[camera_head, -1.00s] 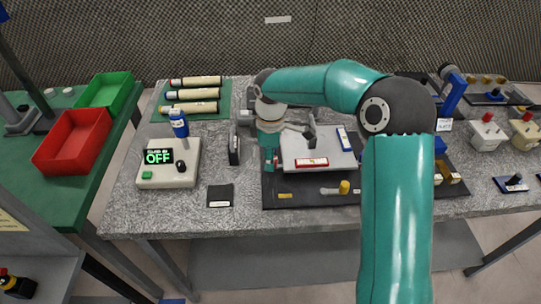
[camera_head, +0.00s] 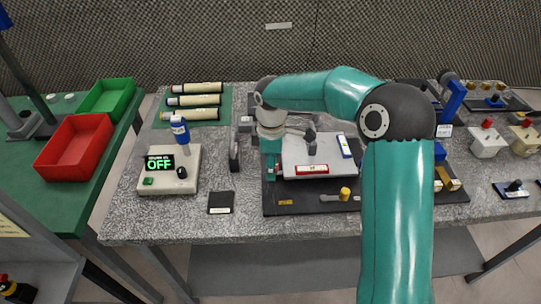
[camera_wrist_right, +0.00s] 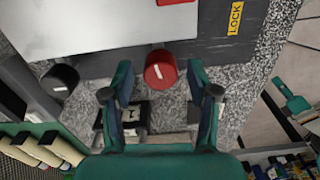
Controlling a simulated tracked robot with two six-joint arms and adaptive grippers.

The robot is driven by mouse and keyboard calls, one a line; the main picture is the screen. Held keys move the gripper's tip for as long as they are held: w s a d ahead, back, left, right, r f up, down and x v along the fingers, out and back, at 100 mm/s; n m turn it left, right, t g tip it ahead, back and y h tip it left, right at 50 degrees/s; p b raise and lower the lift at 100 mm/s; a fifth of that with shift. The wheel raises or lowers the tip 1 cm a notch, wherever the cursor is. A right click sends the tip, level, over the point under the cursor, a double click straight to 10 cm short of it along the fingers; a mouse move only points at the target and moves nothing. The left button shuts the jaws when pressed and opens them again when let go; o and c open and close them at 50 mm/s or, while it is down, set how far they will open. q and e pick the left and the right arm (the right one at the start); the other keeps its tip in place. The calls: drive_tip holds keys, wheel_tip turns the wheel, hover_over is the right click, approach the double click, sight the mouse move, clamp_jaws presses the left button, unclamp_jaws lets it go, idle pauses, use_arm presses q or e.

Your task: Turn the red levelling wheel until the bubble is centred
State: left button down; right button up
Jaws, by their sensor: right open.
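The red levelling wheel (camera_wrist_right: 160,69), with a white mark on its face, sits at the edge of the pale plate (camera_wrist_right: 95,28) in the right wrist view. My right gripper (camera_wrist_right: 160,75) is open, with one finger on each side of the wheel and a visible gap on both sides. In the head view this gripper (camera_head: 270,170) reaches down at the plate's left edge and hides the wheel. A red-framed vial (camera_head: 312,169) and a blue-framed vial (camera_head: 344,146) lie on the plate (camera_head: 318,152). Their bubbles are too small to read. My left gripper is out of view.
A black knob (camera_wrist_right: 60,80) stands left of the wheel in the wrist view. A yellow LOCK label (camera_wrist_right: 235,18) is at upper right. A lever with a yellow knob (camera_head: 345,193) lies in front of the plate. A control box reading OFF (camera_head: 168,170) stands to the left.

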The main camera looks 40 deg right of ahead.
wheel_tip(320, 180, up, 12)
idle(0.5)
drive_tip(key=shift+f, duration=0.15)
